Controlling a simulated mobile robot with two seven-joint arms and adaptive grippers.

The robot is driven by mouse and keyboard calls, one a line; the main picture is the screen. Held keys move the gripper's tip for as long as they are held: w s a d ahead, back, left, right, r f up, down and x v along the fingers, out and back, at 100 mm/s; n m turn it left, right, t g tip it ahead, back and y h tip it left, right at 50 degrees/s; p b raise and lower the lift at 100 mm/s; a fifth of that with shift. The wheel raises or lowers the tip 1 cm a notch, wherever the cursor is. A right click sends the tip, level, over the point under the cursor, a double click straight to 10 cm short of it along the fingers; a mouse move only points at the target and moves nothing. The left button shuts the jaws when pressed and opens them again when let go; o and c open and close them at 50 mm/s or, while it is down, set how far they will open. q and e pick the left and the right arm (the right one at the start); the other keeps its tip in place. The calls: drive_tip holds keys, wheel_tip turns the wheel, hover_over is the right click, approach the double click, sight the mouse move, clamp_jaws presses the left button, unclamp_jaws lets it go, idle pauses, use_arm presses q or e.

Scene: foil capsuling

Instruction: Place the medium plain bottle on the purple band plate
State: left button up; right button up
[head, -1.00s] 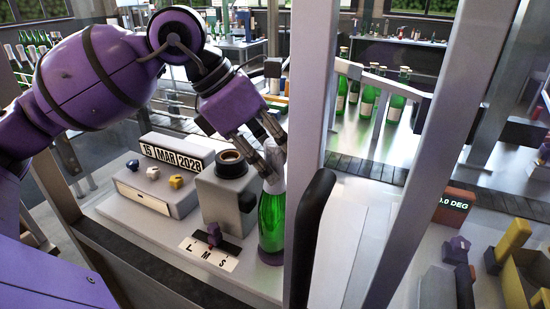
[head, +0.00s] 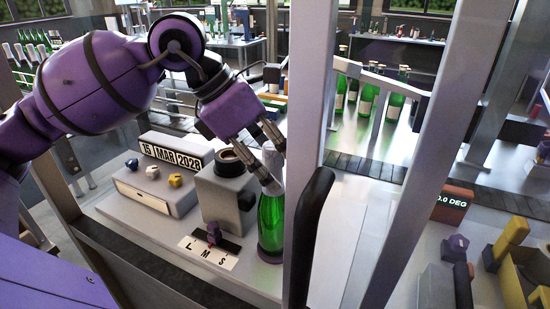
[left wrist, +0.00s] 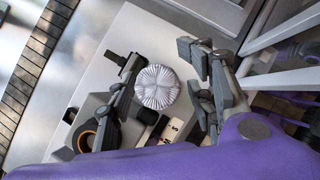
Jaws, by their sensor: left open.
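A green bottle (head: 270,228) stands upright on the grey machine deck, just behind a metal post, in the head view. In the left wrist view I look down on its white pleated foil top (left wrist: 157,88). My left gripper (head: 272,168) is open at the bottle's top and hides much of it in the head view. In the left wrist view its fingers (left wrist: 160,88) lie on either side of the foil top, with visible gaps. My right gripper is not in view.
A grey block with a round dark opening (head: 230,157), an L M S selector (head: 208,250) and a date box (head: 155,187) stand left of the bottle. The metal post (head: 308,150) and a black handle (head: 313,205) are close on its right. More green bottles (head: 366,100) stand behind.

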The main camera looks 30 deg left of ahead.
use_arm(q)
drive_tip(key=v, duration=1.2)
drive_tip(key=shift+p, duration=0.35)
drive_tip(key=shift+r, duration=0.1)
idle(0.8)
